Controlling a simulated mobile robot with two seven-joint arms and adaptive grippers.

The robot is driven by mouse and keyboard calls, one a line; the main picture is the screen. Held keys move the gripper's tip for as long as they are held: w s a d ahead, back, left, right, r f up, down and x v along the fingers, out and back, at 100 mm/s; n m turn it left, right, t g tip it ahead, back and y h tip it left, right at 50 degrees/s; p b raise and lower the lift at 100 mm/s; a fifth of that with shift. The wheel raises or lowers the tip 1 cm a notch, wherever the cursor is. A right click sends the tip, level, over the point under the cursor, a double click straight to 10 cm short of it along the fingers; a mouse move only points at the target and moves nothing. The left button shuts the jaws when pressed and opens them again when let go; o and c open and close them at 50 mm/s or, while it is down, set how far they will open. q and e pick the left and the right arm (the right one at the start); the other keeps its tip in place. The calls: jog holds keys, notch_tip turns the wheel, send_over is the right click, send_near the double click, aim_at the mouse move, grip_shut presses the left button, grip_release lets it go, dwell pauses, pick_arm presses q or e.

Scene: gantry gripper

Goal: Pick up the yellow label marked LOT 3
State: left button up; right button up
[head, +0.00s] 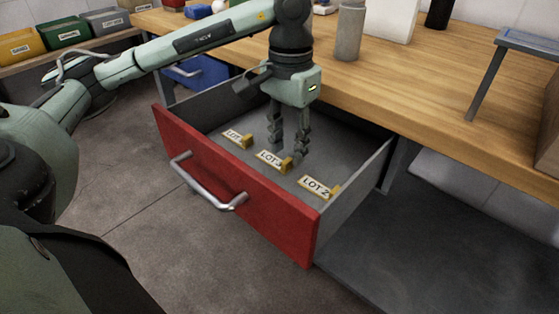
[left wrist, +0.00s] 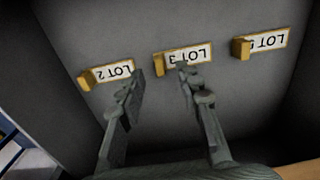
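The yellow label marked LOT 3 (head: 272,159) lies in the open drawer, in the middle of a row of three. Whether a finger touches the label I cannot tell. My right gripper is in neither view.
The LOT 2 label (head: 318,187) lies to the right, and another label (head: 237,138), its number unclear, to the left. The red-fronted drawer (head: 285,230) has grey walls around the labels. The wooden bench top (head: 420,100) overhangs its back, with a grey bottle (head: 349,35) on top.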

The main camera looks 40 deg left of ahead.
pick_arm(q)
jog(key=shift+f, duration=1.3)
grip_shut()
